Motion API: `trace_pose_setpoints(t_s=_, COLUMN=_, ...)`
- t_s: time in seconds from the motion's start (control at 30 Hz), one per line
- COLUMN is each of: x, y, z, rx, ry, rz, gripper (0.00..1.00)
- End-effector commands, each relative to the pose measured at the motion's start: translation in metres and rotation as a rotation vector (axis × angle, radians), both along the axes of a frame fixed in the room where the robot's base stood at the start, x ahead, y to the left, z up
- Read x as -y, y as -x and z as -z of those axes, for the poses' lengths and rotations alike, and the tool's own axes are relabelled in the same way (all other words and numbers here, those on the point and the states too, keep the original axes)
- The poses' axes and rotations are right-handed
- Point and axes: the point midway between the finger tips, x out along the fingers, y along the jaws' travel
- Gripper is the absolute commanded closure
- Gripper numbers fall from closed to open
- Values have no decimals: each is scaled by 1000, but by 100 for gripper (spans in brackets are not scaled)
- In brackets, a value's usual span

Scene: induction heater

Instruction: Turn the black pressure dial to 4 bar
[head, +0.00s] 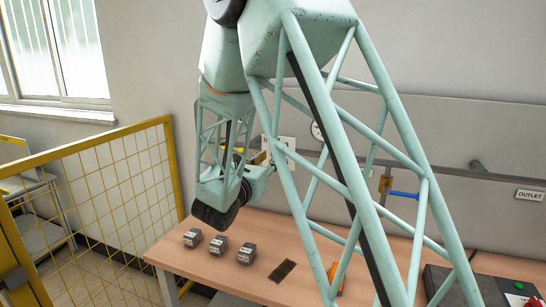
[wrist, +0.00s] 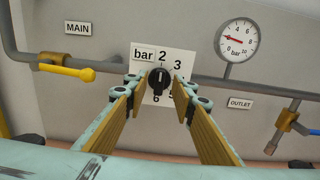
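The black pressure dial (wrist: 159,80) sits on a white plate (wrist: 176,58) marked "bar", with 2 at the top and 3 at upper right. Its light mark seems to point up, towards the 2. The 4 is hidden behind my right finger. My gripper (wrist: 160,90) is open, with one fingertip on each side of the dial; I cannot tell whether they touch it. The round gauge (wrist: 238,41) at upper right has a red needle pointing to the left and slightly up. In the head view, the plate (head: 286,149) is partly behind my arm.
A yellow-handled MAIN valve (wrist: 68,72) is on the pipe at left. An OUTLET valve with a blue handle (wrist: 271,147) is at lower right. On the table (head: 215,283) stand several small grey blocks (head: 246,254). A yellow mesh fence (head: 110,190) stands left.

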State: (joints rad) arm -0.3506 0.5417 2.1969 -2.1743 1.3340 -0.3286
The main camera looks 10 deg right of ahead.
Motion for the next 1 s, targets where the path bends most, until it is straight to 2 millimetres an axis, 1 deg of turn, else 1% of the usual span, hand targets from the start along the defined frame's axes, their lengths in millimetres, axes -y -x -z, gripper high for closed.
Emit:
trace_pose_setpoints(t_s=0.1, x=9, y=-11, z=1, rx=1, ry=-1, rz=2, gripper=76)
trace_pose_setpoints(t_s=0.3, x=17, y=-24, z=1, rx=0, ry=0, rz=1, gripper=76)
trace_pose_setpoints(t_s=0.5, x=20, y=-29, z=0, rx=0, ry=0, rz=1, gripper=76)
trace_pose_setpoints(t_s=0.77, x=20, y=-30, z=0, rx=0, ry=0, rz=0, gripper=76)
trace_pose_setpoints(t_s=0.83, x=20, y=-30, z=0, rx=0, ry=0, rz=0, gripper=80)
trace_pose_setpoints(t_s=1.0, x=20, y=-30, z=0, rx=0, ry=0, rz=0, gripper=95)
